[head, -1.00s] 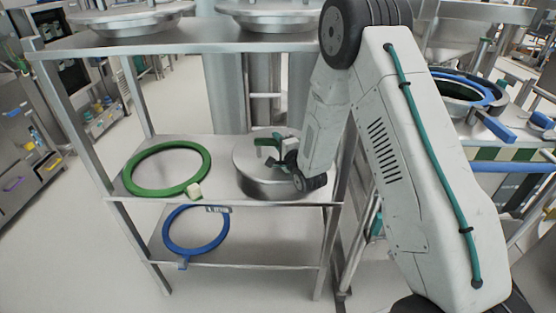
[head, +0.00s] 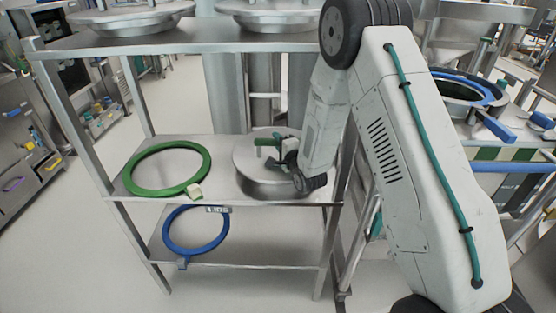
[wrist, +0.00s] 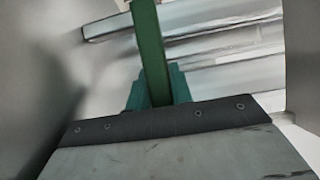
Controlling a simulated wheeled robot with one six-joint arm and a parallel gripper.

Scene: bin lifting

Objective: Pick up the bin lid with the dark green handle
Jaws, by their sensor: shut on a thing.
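The bin lid (head: 250,157) is a round silver metal lid on the middle shelf of the metal rack, at the right end in the head view. Its dark green handle (head: 266,142) stands up on top. The handle fills the centre of the wrist view as a green bar (wrist: 148,50). My gripper (head: 284,156) is at the handle from the right and is shut on it. The wrist view shows the bar running into the gripper; the fingertips are partly hidden. The lid appears level, and I cannot tell whether it is clear of what is under it.
A green ring (head: 204,160) lies on the middle shelf (head: 221,190) left of the lid. A blue ring (head: 168,236) lies on the shelf below. Silver lids stand on the top shelf (head: 200,38) above. A rack post (head: 333,235) is close to my arm.

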